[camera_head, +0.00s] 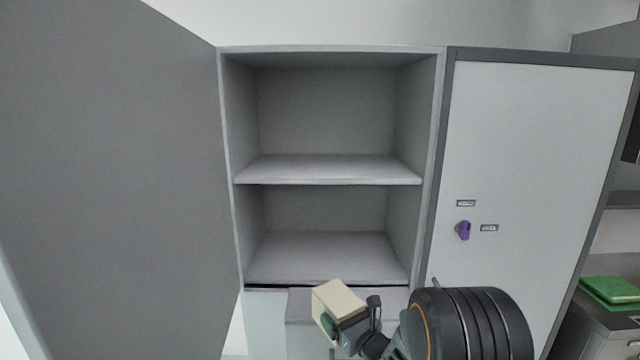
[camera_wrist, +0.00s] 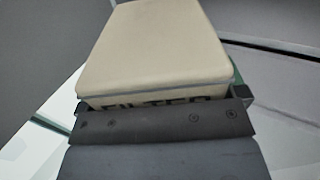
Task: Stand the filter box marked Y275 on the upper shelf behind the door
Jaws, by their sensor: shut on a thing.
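A cream filter box (camera_head: 338,297) is in my gripper (camera_head: 334,326), low in front of the cabinet in the head view. The wrist view shows the box (camera_wrist: 158,50) close up, with part of the word FILTER on its near edge; the mark Y275 cannot be read. My gripper (camera_wrist: 158,108) is shut on it. The upper shelf (camera_head: 325,169) is empty and lies above and behind the box. The grey door (camera_head: 110,170) stands open at the left.
The lower compartment (camera_head: 325,255) is also empty. A closed door (camera_head: 535,150) with a purple knob (camera_head: 463,230) and small labels is at the right. A green folder (camera_head: 610,291) lies on a counter at far right. The space before the shelves is free.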

